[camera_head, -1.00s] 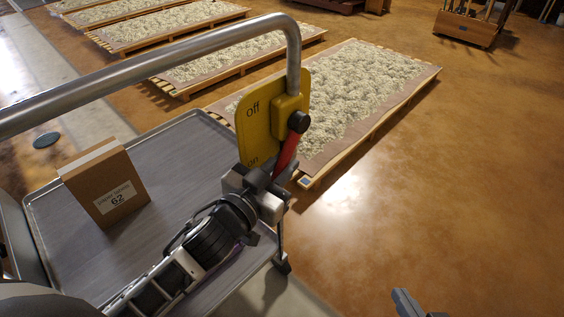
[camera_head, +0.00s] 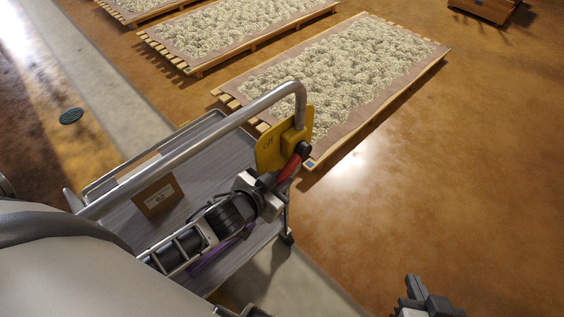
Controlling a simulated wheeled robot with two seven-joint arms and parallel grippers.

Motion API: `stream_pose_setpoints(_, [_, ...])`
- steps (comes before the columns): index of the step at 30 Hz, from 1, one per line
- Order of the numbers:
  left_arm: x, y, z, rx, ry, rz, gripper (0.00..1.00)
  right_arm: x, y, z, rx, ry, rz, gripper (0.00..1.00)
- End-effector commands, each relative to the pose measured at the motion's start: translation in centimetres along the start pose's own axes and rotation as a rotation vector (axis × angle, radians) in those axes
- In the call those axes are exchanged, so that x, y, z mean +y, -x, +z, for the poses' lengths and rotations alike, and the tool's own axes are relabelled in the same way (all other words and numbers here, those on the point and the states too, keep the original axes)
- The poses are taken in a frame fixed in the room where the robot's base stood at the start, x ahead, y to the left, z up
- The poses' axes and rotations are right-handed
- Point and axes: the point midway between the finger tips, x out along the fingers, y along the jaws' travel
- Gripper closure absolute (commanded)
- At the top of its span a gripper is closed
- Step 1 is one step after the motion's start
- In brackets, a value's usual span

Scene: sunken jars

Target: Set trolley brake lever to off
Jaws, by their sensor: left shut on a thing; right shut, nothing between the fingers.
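The trolley (camera_head: 205,185) has a grey deck and a bent metal push handle (camera_head: 190,148). A yellow brake plate (camera_head: 268,147) is fixed at the handle's right end, with "off" partly readable at its top; its "on" mark is hidden. The red brake lever (camera_head: 289,167) slants down and left from a dark pivot knob. My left gripper (camera_head: 272,188) is shut on the lever's lower end, which its fingers hide. My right gripper (camera_head: 425,297) is shut and empty at the bottom right, over the floor, away from the trolley.
A cardboard box (camera_head: 158,196) labelled 62 stands on the trolley deck. Low wooden pallets with pale, lumpy material (camera_head: 330,75) lie behind the trolley. A wooden cart (camera_head: 487,8) stands at the top right. The brown floor (camera_head: 450,170) on the right is clear.

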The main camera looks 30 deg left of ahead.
Motion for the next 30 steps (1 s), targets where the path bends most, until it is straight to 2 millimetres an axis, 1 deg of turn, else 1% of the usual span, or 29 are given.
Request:
stream_pose_setpoints(1, [-0.16, 0.62, -1.00, -0.021, -0.004, 0.003, 1.00, -0.01, 0.79, -1.01, -0.012, 0.015, 0.006, 1.00])
stream_pose_setpoints(9, [-0.22, 1.00, -0.95, -0.105, -0.019, 0.011, 1.00, 0.40, 1.58, -1.40, -0.049, 0.063, 0.026, 1.00])
stream_pose_setpoints(27, [-0.19, 0.97, -0.68, -0.133, -0.023, 0.014, 1.00, 0.56, 1.70, -1.41, -0.051, 0.063, 0.032, 1.00])
stream_pose_setpoints(28, [-0.18, 0.97, -0.69, -0.133, -0.023, 0.014, 0.78, 0.56, 1.69, -1.42, -0.051, 0.063, 0.032, 1.00])
stream_pose_setpoints(29, [-0.18, 0.97, -0.69, -0.133, -0.023, 0.014, 0.69, 0.56, 1.69, -1.42, -0.051, 0.063, 0.032, 1.00])
stream_pose_setpoints(30, [-0.19, 0.97, -0.69, -0.133, -0.023, 0.014, 0.59, 0.56, 1.69, -1.42, -0.051, 0.063, 0.032, 1.00])
